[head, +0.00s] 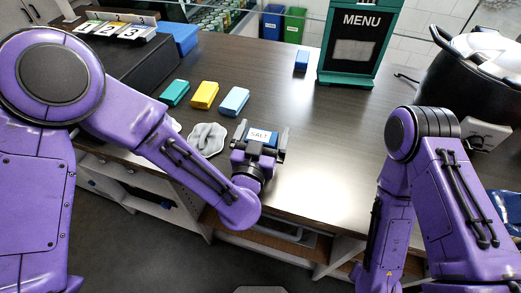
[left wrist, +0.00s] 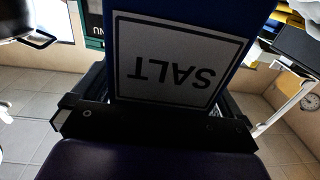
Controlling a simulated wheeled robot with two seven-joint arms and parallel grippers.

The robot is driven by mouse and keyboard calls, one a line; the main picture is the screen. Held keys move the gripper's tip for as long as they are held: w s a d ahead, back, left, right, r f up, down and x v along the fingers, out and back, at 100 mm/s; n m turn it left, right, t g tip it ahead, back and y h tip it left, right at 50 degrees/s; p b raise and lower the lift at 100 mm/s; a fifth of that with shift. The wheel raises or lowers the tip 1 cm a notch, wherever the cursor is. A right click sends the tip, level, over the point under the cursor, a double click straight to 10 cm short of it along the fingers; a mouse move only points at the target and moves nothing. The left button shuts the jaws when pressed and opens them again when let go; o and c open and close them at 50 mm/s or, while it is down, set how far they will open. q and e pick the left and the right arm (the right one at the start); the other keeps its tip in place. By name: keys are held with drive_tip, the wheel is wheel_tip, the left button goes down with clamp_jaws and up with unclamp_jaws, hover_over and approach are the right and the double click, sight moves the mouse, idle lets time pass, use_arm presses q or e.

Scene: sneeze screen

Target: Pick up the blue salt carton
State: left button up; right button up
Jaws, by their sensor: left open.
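The blue salt carton (head: 260,136) is at the near edge of the dark counter in the head view, with its white SALT label showing. My left gripper (head: 262,133) is open, with one finger on each side of the carton. In the left wrist view the carton (left wrist: 180,35) fills the upper middle, its label upside down, between the open fingers. I cannot tell whether either finger touches it. The carton's underside is hidden. My right arm shows at the right, but its gripper is out of view.
Teal (head: 175,92), yellow (head: 204,95) and light blue (head: 234,101) boxes lie left of the carton, near a grey cloth (head: 207,139). A menu stand (head: 357,45) and small blue box (head: 301,60) are farther back. A black pot (head: 470,75) is at right. The counter's middle is clear.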

use_arm(q)
drive_tip(key=c, duration=1.1)
drive_tip(key=shift+r, duration=0.2)
drive_tip(key=shift+c, duration=0.2)
drive_tip(key=shift+r, duration=0.3)
drive_tip(key=s+d+r, duration=0.1)
drive_tip(key=r, duration=0.1)
drive_tip(key=s+r, duration=0.1)
drive_tip(key=r, duration=0.2)
drive_tip(key=s+d+r+b, duration=0.1)
drive_tip(key=r, duration=0.1)
drive_tip(key=shift+s+d+r, duration=0.3)
drive_tip(key=shift+s+r, duration=0.05)
drive_tip(key=shift+s, duration=0.05)
drive_tip(key=s+d+r+b, duration=0.1)
drive_tip(key=s+d+r, duration=0.3)
drive_tip(key=s, duration=0.4)
drive_tip(key=shift+d+r+b, duration=0.25)
drive_tip(key=shift+d+b, duration=0.1)
drive_tip(key=shift+d, duration=0.4)
drive_tip(key=shift+w, duration=0.1)
